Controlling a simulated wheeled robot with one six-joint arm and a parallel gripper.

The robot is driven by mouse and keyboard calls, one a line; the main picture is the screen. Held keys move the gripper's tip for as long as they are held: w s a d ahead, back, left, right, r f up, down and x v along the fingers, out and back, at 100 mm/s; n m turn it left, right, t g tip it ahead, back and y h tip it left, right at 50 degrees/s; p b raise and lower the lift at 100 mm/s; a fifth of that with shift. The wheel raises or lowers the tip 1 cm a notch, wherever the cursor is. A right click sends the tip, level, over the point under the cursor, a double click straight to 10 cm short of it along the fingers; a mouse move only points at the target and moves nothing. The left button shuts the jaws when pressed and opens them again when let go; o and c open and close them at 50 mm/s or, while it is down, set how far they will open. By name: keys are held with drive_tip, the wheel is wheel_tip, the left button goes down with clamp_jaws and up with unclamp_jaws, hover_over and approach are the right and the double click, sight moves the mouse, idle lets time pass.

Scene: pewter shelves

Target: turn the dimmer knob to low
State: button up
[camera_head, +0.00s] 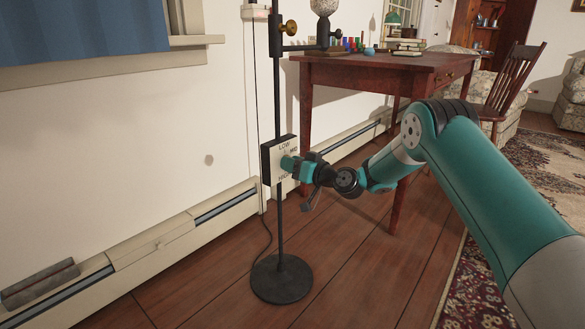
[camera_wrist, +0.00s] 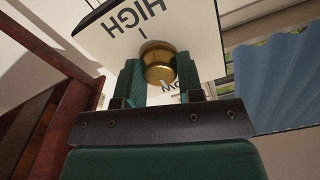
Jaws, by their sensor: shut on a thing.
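The dimmer box (camera_head: 268,162) is a dark box with a white face on a black stand.
The stand's pole (camera_head: 279,220) rises from a round black base (camera_head: 281,279), with a cable beside it. A wooden table (camera_head: 375,70) with books and small bottles stands behind to the right. A baseboard heater (camera_head: 160,245) runs along the wall. The floor in front is clear.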

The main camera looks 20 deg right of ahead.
drive_tip(key=shift+d+n, duration=0.1)
drive_tip(key=shift+n, duration=0.2)
drive_tip(key=o, duration=0.9)
drive_tip(key=shift+b+v, duration=1)
drive_tip(key=shift+v, duration=7.75)
